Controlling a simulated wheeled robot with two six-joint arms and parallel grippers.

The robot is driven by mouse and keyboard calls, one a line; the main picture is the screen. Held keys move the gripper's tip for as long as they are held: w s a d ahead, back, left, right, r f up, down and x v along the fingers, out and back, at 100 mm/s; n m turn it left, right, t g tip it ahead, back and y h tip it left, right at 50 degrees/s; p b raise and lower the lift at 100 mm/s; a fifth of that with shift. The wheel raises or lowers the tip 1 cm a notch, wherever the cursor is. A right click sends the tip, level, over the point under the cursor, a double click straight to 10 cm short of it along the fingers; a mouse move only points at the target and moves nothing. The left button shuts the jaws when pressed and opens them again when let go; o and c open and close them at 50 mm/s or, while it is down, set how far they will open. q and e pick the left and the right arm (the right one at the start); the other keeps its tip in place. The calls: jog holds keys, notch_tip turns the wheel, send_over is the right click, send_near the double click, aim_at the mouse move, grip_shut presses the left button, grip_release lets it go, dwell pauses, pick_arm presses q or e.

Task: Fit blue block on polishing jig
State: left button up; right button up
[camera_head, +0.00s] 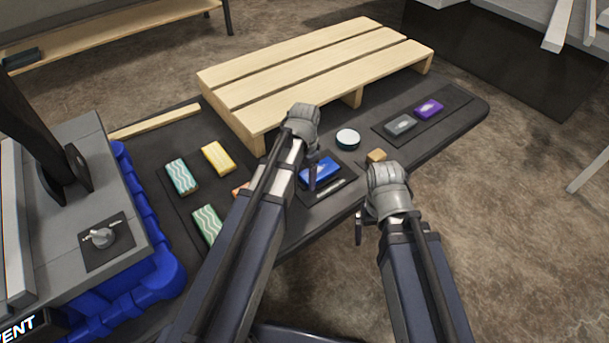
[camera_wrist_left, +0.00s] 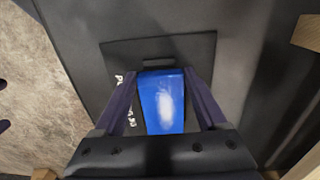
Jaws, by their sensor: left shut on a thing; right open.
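The blue block (camera_head: 322,170) is at a dark square plate on the black table in the head view. In the left wrist view the blue block (camera_wrist_left: 162,102) lies between the two fingers of my left gripper (camera_wrist_left: 162,100), which is shut on it. The dark plate (camera_wrist_left: 190,48), with a raised bar and partly hidden white lettering, is under or just below the block; I cannot tell if they touch. It seems to be the polishing jig. My right gripper (camera_head: 362,226) is open near the table's front edge, to the right of the block.
A wooden pallet (camera_head: 315,75) stands behind. A round white-topped tin (camera_head: 347,139), a small tan block (camera_head: 376,156), and grey (camera_head: 400,125) and purple (camera_head: 429,109) blocks lie to the right. Teal (camera_head: 181,177), yellow (camera_head: 217,157) and green (camera_head: 207,224) blocks lie left, near a blue crate (camera_head: 150,230).

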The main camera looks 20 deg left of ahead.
pick_arm(q)
jog(key=shift+f, duration=0.35)
dwell(0.3)
jog(key=o, duration=1.5)
jog(key=shift+c, duration=0.2)
jog(key=shift+r, duration=0.15)
notch_tip(320, 180, up, 8)
jog(key=p, duration=0.7)
jog(key=shift+f, duration=0.25)
notch_tip(320, 180, down, 8)
jog(key=b, duration=0.7)
jog(key=shift+b, duration=0.3)
jog(key=shift+r, duration=0.25)
